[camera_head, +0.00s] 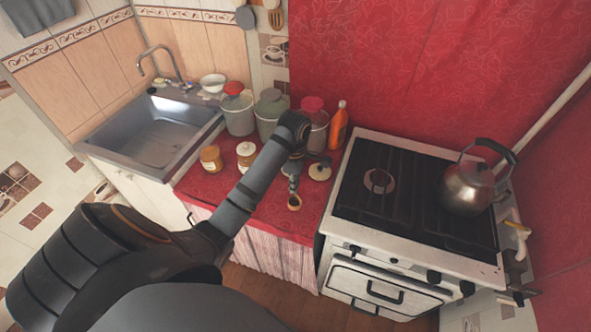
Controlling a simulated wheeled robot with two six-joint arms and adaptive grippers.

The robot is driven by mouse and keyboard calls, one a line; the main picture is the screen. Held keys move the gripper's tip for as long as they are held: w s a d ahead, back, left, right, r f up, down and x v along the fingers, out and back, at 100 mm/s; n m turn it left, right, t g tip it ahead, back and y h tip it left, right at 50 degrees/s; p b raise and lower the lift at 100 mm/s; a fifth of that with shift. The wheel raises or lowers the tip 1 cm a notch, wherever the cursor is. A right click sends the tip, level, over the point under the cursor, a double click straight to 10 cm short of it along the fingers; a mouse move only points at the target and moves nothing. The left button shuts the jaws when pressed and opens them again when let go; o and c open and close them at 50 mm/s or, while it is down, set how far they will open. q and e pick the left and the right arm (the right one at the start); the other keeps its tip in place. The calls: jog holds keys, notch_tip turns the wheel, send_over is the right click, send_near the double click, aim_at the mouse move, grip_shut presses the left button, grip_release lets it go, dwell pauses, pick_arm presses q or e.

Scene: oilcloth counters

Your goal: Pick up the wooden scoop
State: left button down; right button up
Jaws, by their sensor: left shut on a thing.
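The wooden scoop (294,203) is small and brown, and shows at the front of the red counter, below the end of my left arm. My left gripper (293,184) points down from the wrist and is shut on the scoop's upper end. The fingers cover part of the scoop, and I cannot tell whether it touches the cloth. My right gripper is not in view.
Lidded canisters (271,108), an orange bottle (339,125), a jar (211,158) and a small lidded pot (320,171) stand around the arm. A stove (345,235) with a kettle (468,187) is right, a sink (150,160) left. The red cloth's front (255,205) is clear.

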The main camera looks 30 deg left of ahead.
pick_arm(q)
jog(key=s+d+r+p, duration=0.4)
jog(key=s, duration=0.3)
jog(key=shift+s+d+p, duration=0.3)
jog(key=shift+s+p, duration=0.05)
jog(key=shift+s, duration=0.05)
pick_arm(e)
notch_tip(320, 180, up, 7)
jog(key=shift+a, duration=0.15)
pick_arm(q)
jog(key=shift+r, duration=0.1)
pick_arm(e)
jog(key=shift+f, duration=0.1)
